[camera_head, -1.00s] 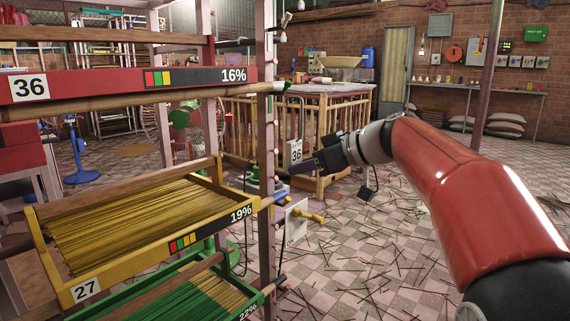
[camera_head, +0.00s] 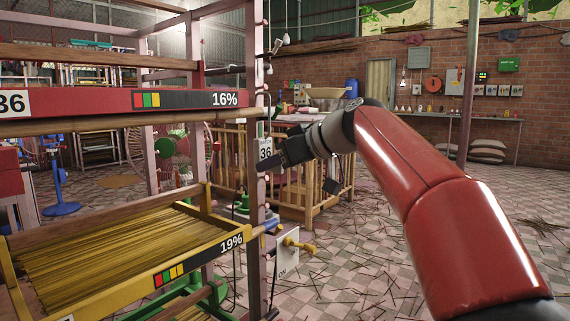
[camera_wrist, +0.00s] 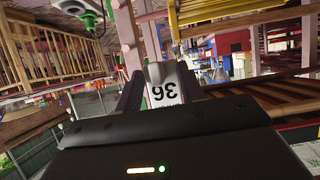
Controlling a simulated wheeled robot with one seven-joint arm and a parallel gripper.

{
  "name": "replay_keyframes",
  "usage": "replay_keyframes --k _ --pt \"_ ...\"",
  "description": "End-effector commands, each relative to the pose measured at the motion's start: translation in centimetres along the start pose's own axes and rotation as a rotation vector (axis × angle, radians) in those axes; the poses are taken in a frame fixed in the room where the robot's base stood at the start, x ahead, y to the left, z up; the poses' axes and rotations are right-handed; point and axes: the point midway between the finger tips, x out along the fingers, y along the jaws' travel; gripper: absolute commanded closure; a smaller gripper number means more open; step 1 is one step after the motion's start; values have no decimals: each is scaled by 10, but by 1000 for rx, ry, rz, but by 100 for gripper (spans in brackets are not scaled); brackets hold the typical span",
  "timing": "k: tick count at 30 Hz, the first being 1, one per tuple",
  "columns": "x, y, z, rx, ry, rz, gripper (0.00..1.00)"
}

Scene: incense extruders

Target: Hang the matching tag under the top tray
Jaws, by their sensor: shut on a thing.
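The top tray (camera_head: 120,104) is red, with a white label reading 36 at its left end and a display showing 16%. A white tag marked 36 (camera_head: 265,150) hangs upright beside the rack's front post, below the level of the red tray. My gripper (camera_head: 273,162) is at the tag from the right. In the wrist view the tag (camera_wrist: 164,88) shows upside down between the two fingers of my gripper (camera_wrist: 160,92), which is shut on it. The exact contact of the fingertips is hard to see.
A yellow tray (camera_head: 225,243) of incense sticks, marked 19%, sits below the red one. The pink rack post (camera_head: 256,190) stands right beside my gripper. The floor to the right is open.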

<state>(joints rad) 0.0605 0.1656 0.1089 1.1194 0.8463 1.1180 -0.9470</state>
Motion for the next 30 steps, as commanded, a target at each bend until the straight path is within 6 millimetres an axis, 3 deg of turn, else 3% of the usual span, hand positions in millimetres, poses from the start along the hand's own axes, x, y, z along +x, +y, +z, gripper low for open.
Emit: replay_keyframes --k 15,21,30 --pt "37 -1 -21 0 0 -3 84" --pt "44 -1 -3 0 1 -1 84" --pt "48 0 4 0 1 -1 84"
